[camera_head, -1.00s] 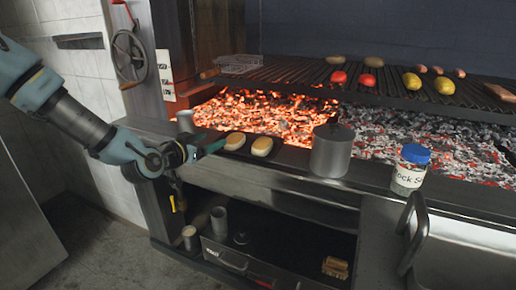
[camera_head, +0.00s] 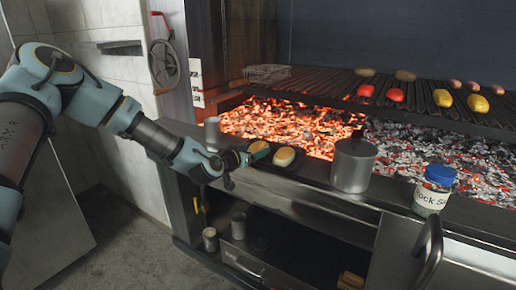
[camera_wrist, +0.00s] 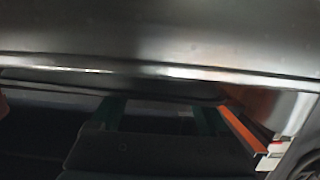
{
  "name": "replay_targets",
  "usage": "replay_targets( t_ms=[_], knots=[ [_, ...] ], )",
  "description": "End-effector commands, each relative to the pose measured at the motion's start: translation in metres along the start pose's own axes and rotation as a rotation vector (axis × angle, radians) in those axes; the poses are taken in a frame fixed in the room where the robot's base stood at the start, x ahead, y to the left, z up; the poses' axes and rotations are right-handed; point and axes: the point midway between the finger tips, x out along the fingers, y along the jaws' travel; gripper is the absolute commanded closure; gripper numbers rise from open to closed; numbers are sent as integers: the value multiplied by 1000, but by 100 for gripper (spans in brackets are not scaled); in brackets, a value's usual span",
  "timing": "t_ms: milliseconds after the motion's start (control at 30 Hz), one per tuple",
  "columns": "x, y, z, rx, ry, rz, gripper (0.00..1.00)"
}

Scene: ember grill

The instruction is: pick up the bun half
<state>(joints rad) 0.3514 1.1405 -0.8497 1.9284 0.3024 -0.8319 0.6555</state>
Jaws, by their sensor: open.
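Two toasted, golden bun halves lie on a dark tray (camera_head: 272,165) on the grill's front ledge in the head view. The right bun half (camera_head: 284,157) is fully in sight. My gripper (camera_head: 256,157) is at the tray's left end, close to the left bun half; I cannot tell whether they touch. In the wrist view, the green fingers of my gripper (camera_wrist: 160,114) stand apart with nothing seen between them. No bun half can be made out in the wrist view.
A metal cup (camera_head: 213,131) stands left of the tray, and a metal pot (camera_head: 353,165) right of it. A blue-lidded salt jar (camera_head: 434,190) stands farther right. Glowing coals (camera_head: 300,125) lie behind. The ledge's front edge (camera_wrist: 150,72) crosses the wrist view.

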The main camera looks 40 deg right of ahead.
Motion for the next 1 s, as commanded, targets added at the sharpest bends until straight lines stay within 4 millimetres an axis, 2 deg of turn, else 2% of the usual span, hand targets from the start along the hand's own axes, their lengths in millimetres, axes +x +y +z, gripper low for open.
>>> replay_targets(
  t_ms=[167, 400, 933, 1000],
  knots=[
    [18, 0, -1, 0, 0, 0, 22],
    [20, 0, 0, 1, 0, 0, 22],
    [20, 0, 0, 1, 1, 0, 80],
    [20, 0, -1, 1, 1, -1, 82]
  ],
)
